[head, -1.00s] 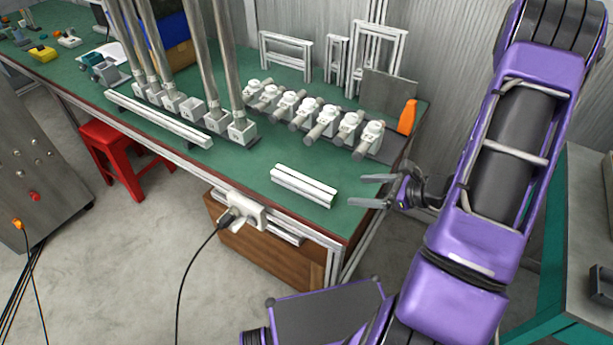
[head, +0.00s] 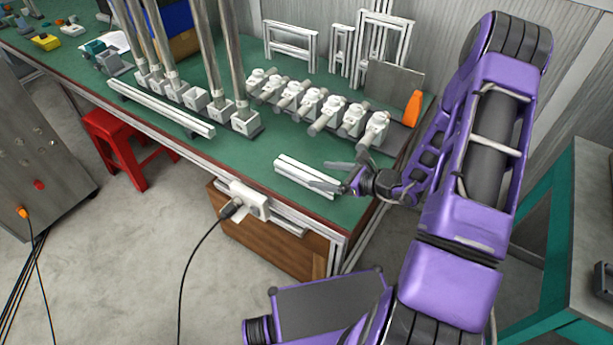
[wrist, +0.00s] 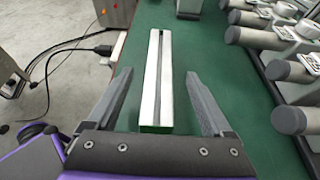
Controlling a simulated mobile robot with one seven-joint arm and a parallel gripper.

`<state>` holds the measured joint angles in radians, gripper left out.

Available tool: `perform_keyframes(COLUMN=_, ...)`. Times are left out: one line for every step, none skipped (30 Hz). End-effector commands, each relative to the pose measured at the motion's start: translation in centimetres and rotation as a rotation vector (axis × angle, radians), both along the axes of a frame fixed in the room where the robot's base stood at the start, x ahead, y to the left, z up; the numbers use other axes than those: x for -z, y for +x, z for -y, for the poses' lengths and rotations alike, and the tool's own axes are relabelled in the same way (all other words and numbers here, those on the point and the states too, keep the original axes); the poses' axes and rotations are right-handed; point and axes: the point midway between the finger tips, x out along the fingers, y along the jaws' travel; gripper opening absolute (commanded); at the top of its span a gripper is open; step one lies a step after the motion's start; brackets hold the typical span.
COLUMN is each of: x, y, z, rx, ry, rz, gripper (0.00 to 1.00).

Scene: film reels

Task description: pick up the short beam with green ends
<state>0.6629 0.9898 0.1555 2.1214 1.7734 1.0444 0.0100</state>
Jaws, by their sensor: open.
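The short beam (head: 304,176) is a white, grooved bar lying on the green worktop near its front right corner. In the wrist view the beam (wrist: 159,85) runs lengthwise away from me, and its near end face shows green; its far end's colour is not clear. My gripper (head: 333,176) is open at the beam's right end. In the wrist view my gripper (wrist: 160,88) has one finger on each side of the beam's near part, with green worktop showing between beam and right finger. I cannot tell how far above the worktop the fingertips are.
A longer beam (head: 160,108) lies further left along the front edge. A row of grey-white cylindrical fittings (head: 326,110) stands behind the short beam, with an orange bottle (head: 412,108) at its right. A power socket (head: 250,200) with a cable is on the table's front.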

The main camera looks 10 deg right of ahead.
Motion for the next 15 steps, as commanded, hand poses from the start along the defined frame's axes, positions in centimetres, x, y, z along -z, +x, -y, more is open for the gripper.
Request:
perform_keyframes(x=0.1, y=0.1, z=-0.2, rx=-0.001, ry=0.0, rz=0.0, gripper=0.85)
perform_keyframes(x=0.3, y=0.3, z=-0.3, rx=-0.002, ry=0.001, rz=-0.001, gripper=0.85)
perform_keyframes(x=0.5, y=0.5, z=-0.6, rx=-0.003, ry=0.001, rz=-0.001, gripper=0.85)
perform_keyframes(x=0.6, y=0.6, z=-0.8, rx=-0.004, ry=0.0, rz=-0.002, gripper=0.85)
perform_keyframes(x=0.8, y=0.9, z=-1.1, rx=-0.004, ry=0.0, rz=-0.002, gripper=0.85)
perform_keyframes(x=1.1, y=1.2, z=-1.4, rx=-0.003, ry=0.0, rz=-0.002, gripper=0.85)
perform_keyframes(x=1.4, y=1.5, z=-1.7, rx=-0.004, ry=0.0, rz=0.0, gripper=0.85)
perform_keyframes(x=1.6, y=1.8, z=-2.1, rx=-0.005, ry=0.001, rz=-0.001, gripper=0.85)
perform_keyframes(x=1.8, y=2.3, z=-2.5, rx=-0.004, ry=0.0, rz=0.001, gripper=0.85)
perform_keyframes(x=2.0, y=2.5, z=-2.7, rx=-0.004, ry=0.0, rz=0.001, gripper=0.85)
perform_keyframes(x=2.1, y=2.8, z=-3.0, rx=-0.004, ry=0.0, rz=0.0, gripper=0.85)
perform_keyframes(x=2.3, y=3.0, z=-3.2, rx=-0.004, ry=-0.001, rz=0.0, gripper=0.85)
perform_keyframes(x=2.3, y=3.1, z=-3.3, rx=-0.002, ry=-0.001, rz=-0.001, gripper=0.85)
perform_keyframes(x=2.4, y=3.2, z=-3.3, rx=-0.002, ry=-0.002, rz=-0.001, gripper=0.85)
perform_keyframes(x=2.4, y=3.2, z=-3.3, rx=-0.001, ry=-0.002, rz=-0.001, gripper=0.85)
